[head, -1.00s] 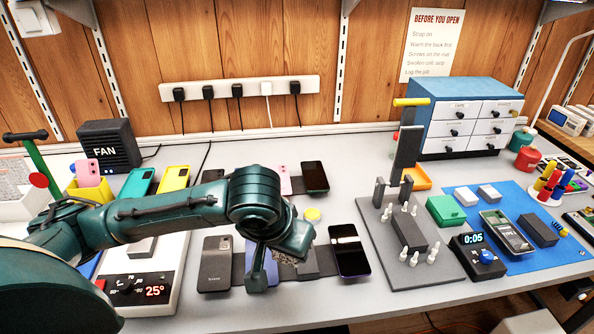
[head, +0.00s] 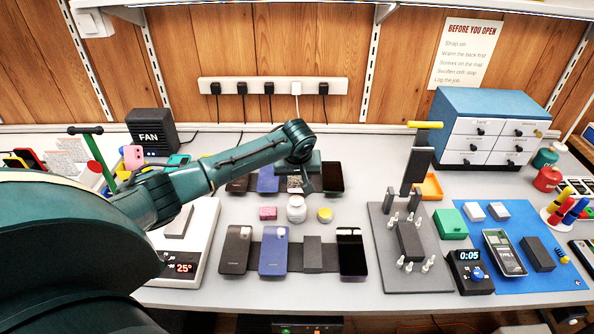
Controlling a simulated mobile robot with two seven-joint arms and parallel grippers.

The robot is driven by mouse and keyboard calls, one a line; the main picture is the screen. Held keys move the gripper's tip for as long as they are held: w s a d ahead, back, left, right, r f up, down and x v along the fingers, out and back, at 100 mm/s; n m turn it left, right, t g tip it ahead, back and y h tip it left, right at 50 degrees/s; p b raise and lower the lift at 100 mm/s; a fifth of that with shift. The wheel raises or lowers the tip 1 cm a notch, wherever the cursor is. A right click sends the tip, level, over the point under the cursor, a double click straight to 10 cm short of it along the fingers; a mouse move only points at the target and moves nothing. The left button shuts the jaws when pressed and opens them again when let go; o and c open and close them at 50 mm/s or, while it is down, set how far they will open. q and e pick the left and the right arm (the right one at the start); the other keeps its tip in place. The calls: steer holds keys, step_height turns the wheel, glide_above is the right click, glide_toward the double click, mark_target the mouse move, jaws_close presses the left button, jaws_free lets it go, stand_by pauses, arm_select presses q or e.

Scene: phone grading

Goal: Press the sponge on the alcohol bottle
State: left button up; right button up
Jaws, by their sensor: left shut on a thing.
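A small white bottle (head: 296,209), which looks like the alcohol bottle, stands upright on the grey table. A small pink block (head: 267,213), possibly a sponge, lies just left of it. My left gripper (head: 304,187) is beyond the bottle, over the back row of phones, and is apart from the bottle. It is shut on a speckled grey piece (head: 294,184) that could be a sponge or a cloth; its fingers and wrist hide part of it. My right gripper is out of view.
A yellow disc (head: 324,215) is right of the bottle. Front-row phones include a dark one (head: 236,249), a blue one (head: 273,250) and a black one (head: 351,254). Another black phone (head: 333,178) is behind. A grey stand (head: 409,275) with pegs is to the right.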

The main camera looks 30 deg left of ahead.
mark_target(296, 199)
arm_select(q)
step_height(296, 199, down, 4)
steer(key=b, duration=0.3)
steer(key=shift+r, duration=0.2)
steer(key=shift+f+b, duration=0.65)
steer(key=shift+b, duration=0.1)
steer(key=shift+f+b, duration=0.25)
steer(key=shift+b, duration=0.15)
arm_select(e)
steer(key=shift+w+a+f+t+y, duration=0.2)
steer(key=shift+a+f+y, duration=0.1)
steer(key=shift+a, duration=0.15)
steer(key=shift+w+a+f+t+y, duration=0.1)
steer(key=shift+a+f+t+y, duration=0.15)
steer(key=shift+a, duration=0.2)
arm_select(q)
steer(key=shift+f, duration=0.15)
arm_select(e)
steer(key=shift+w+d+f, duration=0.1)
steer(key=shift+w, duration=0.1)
arm_select(q)
steer(key=shift+d+f, duration=0.1)
steer(key=shift+f, duration=0.25)
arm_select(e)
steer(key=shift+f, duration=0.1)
